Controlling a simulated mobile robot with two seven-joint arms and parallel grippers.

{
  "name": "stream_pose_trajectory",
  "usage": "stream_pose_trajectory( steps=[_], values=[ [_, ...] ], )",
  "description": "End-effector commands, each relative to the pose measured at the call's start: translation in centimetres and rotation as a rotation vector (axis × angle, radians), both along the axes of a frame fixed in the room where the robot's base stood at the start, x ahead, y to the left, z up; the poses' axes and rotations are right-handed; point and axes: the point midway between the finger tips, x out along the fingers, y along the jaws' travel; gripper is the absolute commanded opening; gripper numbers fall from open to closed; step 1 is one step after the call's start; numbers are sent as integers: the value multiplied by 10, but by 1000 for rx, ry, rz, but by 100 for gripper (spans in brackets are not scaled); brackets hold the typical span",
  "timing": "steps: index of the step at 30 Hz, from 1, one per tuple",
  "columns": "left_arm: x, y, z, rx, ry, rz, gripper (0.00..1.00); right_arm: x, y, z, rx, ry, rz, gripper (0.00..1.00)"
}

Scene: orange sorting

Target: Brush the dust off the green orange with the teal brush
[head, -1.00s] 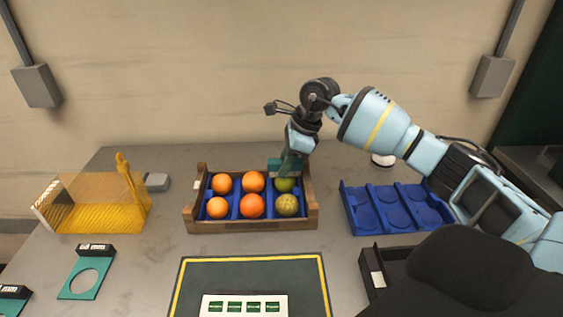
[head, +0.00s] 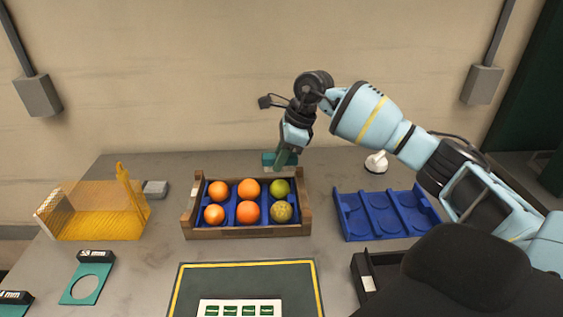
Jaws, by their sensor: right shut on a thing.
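The wooden crate (head: 247,233) with a blue divided insert holds several oranges and two greenish ones in its right column. The back green orange (head: 280,188) looks plain yellow-green. The front green orange (head: 281,211) has a speckled, mottled surface. My right gripper (head: 287,150) is shut on the teal brush (head: 279,160) and holds it above the crate's back right, just over the back green orange and apart from it. The brush's pale bristles point down. My left gripper is not in view.
An empty blue tray (head: 385,213) lies right of the crate. A white object (head: 376,162) stands behind it. A yellow see-through bin (head: 95,212) and teal ring gauge (head: 86,278) are at left. A yellow-edged dark mat (head: 245,277) lies in front.

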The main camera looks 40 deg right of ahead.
Motion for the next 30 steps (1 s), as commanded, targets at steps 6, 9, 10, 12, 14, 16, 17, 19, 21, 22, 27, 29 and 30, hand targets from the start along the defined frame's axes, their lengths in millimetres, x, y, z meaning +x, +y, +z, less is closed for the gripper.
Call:
stream_pose_trajectory(
  steps=[6,9,10,12,14,16,17,19,21,22,27,29,30],
  values=[
    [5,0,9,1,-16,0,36,0,0,18,0,-3,1,2],
    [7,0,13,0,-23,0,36,0,1,25,1,-4,1,2],
    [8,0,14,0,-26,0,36,0,1,27,1,-4,1,2],
    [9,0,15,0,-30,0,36,0,1,30,0,-3,1,2],
    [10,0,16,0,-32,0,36,0,1,31,0,-2,1,2],
    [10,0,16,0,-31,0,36,0,1,30,0,0,1,2],
    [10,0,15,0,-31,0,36,0,1,30,0,0,1,2],
    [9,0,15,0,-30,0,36,0,1,29,0,0,1,2],
    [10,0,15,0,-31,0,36,0,0,29,0,0,1,2],
    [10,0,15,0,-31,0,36,0,0,29,0,0,1,2],
    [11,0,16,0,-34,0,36,0,0,29,0,0,1,2],
    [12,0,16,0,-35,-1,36,0,0,29,0,0,0,2],
    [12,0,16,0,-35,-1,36,0,0,29,0,0,0,2]
  ],
)
